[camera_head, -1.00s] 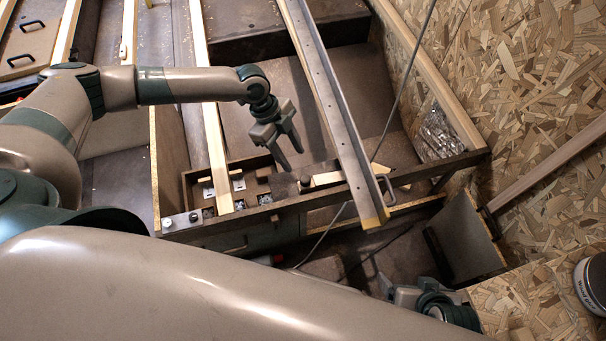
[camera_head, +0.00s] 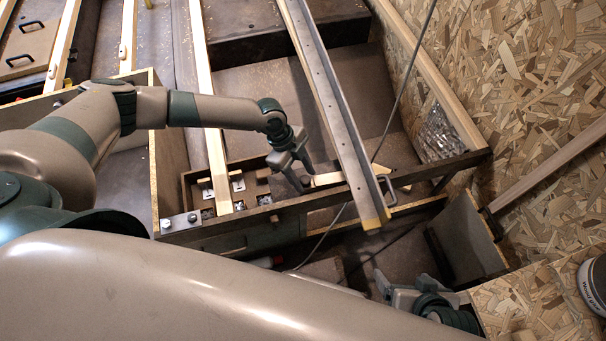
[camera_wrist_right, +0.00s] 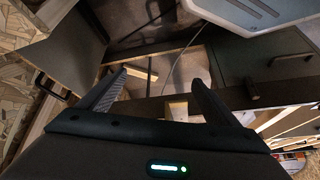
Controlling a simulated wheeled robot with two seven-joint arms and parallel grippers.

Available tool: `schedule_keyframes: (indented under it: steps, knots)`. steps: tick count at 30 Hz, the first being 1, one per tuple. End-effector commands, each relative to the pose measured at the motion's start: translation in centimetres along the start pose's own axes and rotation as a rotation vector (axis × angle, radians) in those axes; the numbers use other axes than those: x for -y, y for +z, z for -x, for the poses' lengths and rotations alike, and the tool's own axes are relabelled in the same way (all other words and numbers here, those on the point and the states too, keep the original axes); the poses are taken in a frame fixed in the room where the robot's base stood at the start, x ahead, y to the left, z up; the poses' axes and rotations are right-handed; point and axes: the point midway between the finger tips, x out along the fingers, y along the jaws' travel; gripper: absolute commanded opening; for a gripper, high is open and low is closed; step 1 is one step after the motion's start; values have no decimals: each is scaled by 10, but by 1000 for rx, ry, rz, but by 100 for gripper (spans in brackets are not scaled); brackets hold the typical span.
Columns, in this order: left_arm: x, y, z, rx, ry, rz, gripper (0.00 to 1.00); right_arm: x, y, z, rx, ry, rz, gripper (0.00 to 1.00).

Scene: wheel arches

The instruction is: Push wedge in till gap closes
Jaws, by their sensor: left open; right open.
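A pale wooden wedge (camera_head: 327,180) lies at the right end of the brown wooden frame, partly under the long metal rail (camera_head: 335,105). My left gripper (camera_head: 303,180) is open at the wedge's left end, with its fingers pointing down; I cannot tell whether they touch it. The gap at the wedge is too small to make out. My right gripper (camera_head: 386,288) is low at the right, below the frame's front beam. In the right wrist view its fingers (camera_wrist_right: 158,78) are spread, with a pale wooden piece (camera_wrist_right: 140,73) visible beyond them.
The dark front beam (camera_head: 415,173) runs across, with a metal handle (camera_head: 386,188) beside the rail end. A thin cable (camera_head: 407,80) crosses nearby. A chipboard wall (camera_head: 530,110) closes the right side. A paint tin (camera_head: 593,285) stands at lower right.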

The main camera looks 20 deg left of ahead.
Motion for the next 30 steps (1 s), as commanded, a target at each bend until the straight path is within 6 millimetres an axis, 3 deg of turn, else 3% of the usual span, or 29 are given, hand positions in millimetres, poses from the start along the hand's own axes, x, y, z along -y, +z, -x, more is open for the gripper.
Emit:
schedule_keyframes:
  steps: [1, 6, 7, 13, 22, 30]
  knots:
    - [0, 0, 0, 0, 0, 0, 44, 0, 0, 0, 0, 0, 0, 84]
    - [0, 0, 0, 0, 0, 0, 3, 0, 0, 0, 1, 0, 0, 84]
    - [0, 0, 0, 0, 0, 0, 0, 0, 0, 0, 1, 0, 0, 84]
    - [5, -4, -2, -1, -1, -1, 0, 0, 1, -2, -2, -1, 0, 84]
    - [35, -32, -14, -3, -3, -2, 0, 10, -12, -7, -80, -30, -4, 84]
    - [36, -34, -13, -2, -3, 0, 0, 15, -12, -4, -88, -39, -3, 84]
